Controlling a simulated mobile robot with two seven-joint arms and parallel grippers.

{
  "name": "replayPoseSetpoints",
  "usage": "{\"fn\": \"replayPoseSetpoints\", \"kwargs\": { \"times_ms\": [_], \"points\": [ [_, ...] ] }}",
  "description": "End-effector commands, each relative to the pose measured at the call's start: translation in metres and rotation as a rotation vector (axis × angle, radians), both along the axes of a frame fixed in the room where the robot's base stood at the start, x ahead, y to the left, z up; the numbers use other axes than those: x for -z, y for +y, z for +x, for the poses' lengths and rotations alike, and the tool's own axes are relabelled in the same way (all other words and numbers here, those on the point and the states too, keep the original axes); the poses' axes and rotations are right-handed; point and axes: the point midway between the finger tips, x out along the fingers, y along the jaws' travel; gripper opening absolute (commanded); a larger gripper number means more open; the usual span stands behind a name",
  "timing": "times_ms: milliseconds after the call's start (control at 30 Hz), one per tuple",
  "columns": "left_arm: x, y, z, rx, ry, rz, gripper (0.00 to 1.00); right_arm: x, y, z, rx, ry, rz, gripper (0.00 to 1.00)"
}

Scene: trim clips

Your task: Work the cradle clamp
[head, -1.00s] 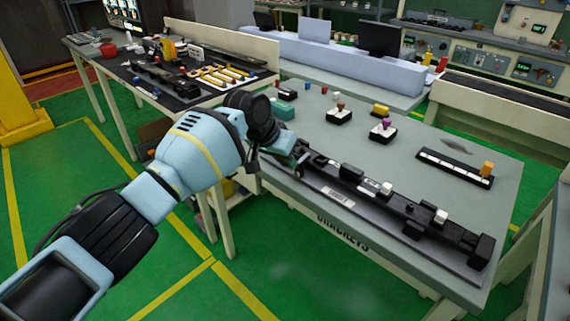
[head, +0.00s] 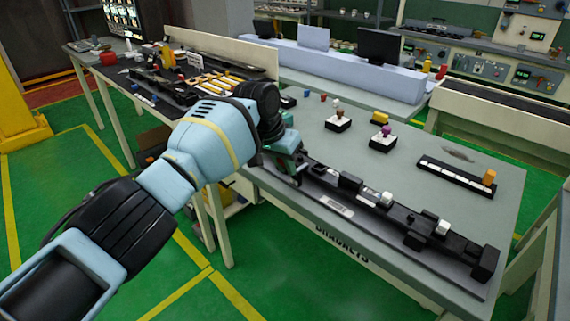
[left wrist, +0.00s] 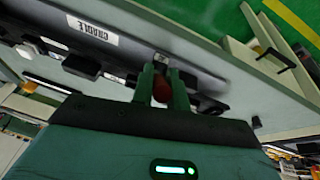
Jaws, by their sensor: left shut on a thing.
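The cradle (head: 405,215) is a long black fixture along the front edge of the grey table, with silver and black blocks on it and a white label. It also shows upside down in the left wrist view, where its label (left wrist: 92,28) reads CRADLE. My left gripper (head: 288,168) is at the cradle's left end, its fingers partly hidden by the wrist in the head view. In the left wrist view its green fingers (left wrist: 163,88) are shut on a dark red knob (left wrist: 161,90), seemingly the clamp's handle. The clamp's mechanism is mostly hidden.
The grey table (head: 300,220) holds a purple-knobbed block (head: 384,134), a brown-knobbed block (head: 338,121), a yellow block (head: 380,115) and a black strip with an orange piece (head: 488,177). A second table (head: 150,75) with tools stands at the back left. Green floor is open in front.

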Motion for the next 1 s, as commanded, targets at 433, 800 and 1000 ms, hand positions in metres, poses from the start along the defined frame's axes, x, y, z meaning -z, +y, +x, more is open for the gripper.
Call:
{"fn": "replayPoseSetpoints", "kwargs": {
  "times_ms": [433,800,1000],
  "points": [
    [0.001,0.0,0.0,0.0,0.002,0.0,0.37,0.0,0.001,0.0,0.002,-0.001,0.001,0.8],
    [-0.04,0.011,-0.008,0.0,-0.003,-0.001,0.37,-0.015,0.001,0.011,0.003,-0.029,0.002,0.8],
    [-0.064,0.018,-0.014,0.0,0.0,-0.001,0.37,-0.019,0.0,0.014,0.003,-0.037,0.002,0.8]
  ]
}}
